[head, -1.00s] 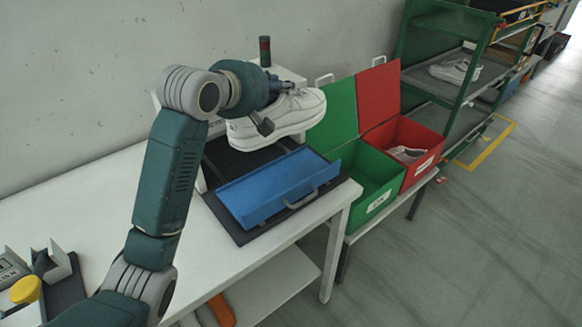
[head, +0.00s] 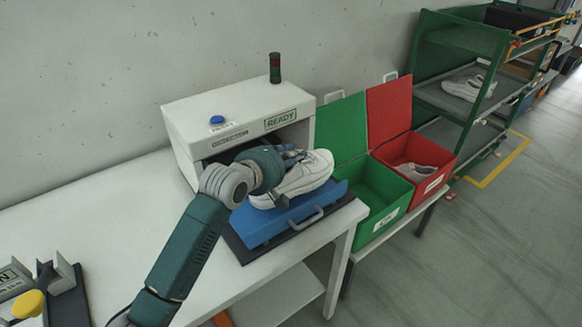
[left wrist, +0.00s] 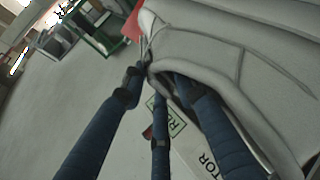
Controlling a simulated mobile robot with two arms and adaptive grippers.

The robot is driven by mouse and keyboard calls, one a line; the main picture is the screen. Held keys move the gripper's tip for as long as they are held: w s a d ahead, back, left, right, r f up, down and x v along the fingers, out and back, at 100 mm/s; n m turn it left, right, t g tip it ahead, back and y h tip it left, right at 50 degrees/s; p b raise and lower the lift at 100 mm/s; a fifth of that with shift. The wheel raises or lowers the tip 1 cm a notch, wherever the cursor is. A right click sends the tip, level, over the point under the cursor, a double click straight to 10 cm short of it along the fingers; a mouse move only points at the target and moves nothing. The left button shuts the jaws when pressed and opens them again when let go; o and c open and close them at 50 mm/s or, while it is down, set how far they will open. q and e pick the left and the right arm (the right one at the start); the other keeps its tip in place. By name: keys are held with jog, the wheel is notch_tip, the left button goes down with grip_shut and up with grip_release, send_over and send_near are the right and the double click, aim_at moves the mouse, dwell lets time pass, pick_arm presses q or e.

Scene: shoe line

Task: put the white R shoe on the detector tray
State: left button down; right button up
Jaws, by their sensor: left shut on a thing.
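The white shoe (head: 308,174) is in my left gripper (head: 286,160), which is shut on it at the collar. The shoe is over the blue detector tray (head: 275,235), toe to the right. I cannot tell whether its sole touches the tray. The tray is pulled out in front of the white detector (head: 190,110), which has a READY label. In the left wrist view, the blue fingers (left wrist: 158,75) are at the opening of the shoe (left wrist: 235,60), which fills the upper right. No R mark is readable on the shoe. My right gripper is not in view.
Right of the table stand an open green box (head: 375,205) and an open red box (head: 410,150) with a shoe in it. A green rack (head: 455,125) with another white shoe is farther right.

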aim_at(291, 170)
pick_arm(q)
notch_tip(291, 170, down, 4)
jog(key=shift+r, duration=0.2)
jog(key=shift+f, duration=0.35)
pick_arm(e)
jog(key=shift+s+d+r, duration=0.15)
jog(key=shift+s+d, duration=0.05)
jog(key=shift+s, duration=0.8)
pick_arm(q)
jog(key=c, duration=1.4)
grip_release()
jog(key=shift+f, duration=0.15)
jog(key=shift+o, duration=0.2)
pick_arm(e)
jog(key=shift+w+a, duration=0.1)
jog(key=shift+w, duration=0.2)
